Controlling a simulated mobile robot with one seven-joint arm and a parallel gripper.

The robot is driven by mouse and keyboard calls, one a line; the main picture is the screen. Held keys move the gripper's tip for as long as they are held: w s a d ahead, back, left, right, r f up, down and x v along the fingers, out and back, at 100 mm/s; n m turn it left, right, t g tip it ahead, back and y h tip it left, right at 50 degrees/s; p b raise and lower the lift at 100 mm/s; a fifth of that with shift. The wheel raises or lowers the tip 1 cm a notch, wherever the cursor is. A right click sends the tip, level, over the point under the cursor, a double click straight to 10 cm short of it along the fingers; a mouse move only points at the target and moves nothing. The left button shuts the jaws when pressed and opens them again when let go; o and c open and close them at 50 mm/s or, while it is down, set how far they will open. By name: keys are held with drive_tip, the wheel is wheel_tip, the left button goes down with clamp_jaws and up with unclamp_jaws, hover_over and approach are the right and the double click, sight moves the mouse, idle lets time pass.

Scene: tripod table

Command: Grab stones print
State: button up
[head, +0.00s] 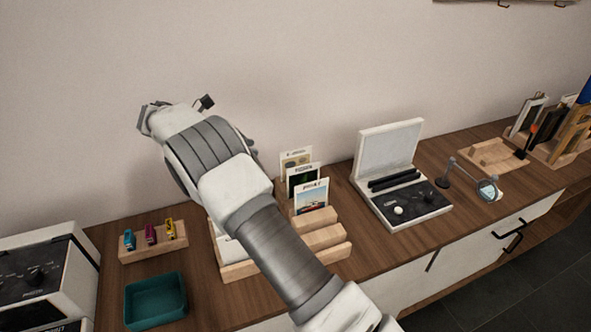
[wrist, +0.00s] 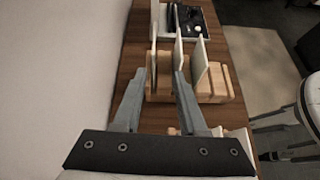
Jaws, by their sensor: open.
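Three picture cards stand upright on a stepped wooden rack (head: 325,250). The rear card, nearest the wall, has tan rounded shapes that look like stones (head: 296,158); its lower part is hidden by the card in front. In the wrist view the cards show nearly edge-on, and the wall-side card (wrist: 154,45) appears between my finger lines, beyond the tips. My gripper (wrist: 160,73) is open and empty, with one finger on each side of that card's line. In the head view my arm hides the fingers and part of the rack.
The middle card (head: 303,179) is dark green and the front card (head: 311,197) shows a colourful scene, both close together. A lightbox device (head: 390,170) stands to the right. A small holder (head: 153,240) and teal tray (head: 155,300) are at left. The wall is close behind.

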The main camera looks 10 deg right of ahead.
drive_tip(key=a+f, duration=0.1)
approach(296, 160)
drive_tip(key=shift+n, duration=0.3)
drive_tip(key=x, duration=0.4)
drive_tip(key=shift+s+d+f, duration=0.15)
drive_tip(key=shift+d+f, duration=0.1)
drive_tip(key=shift+f, duration=0.2)
drive_tip(key=shift+w+p+x, duration=0.15)
drive_tip(key=shift+p+x, duration=0.05)
drive_tip(key=shift+x, duration=1.1)
drive_tip(key=shift+w+p+x, duration=0.15)
drive_tip(key=shift+p+x, duration=0.05)
drive_tip(key=shift+x, duration=1.15)
drive_tip(key=shift+r, duration=0.2)
clamp_jaws()
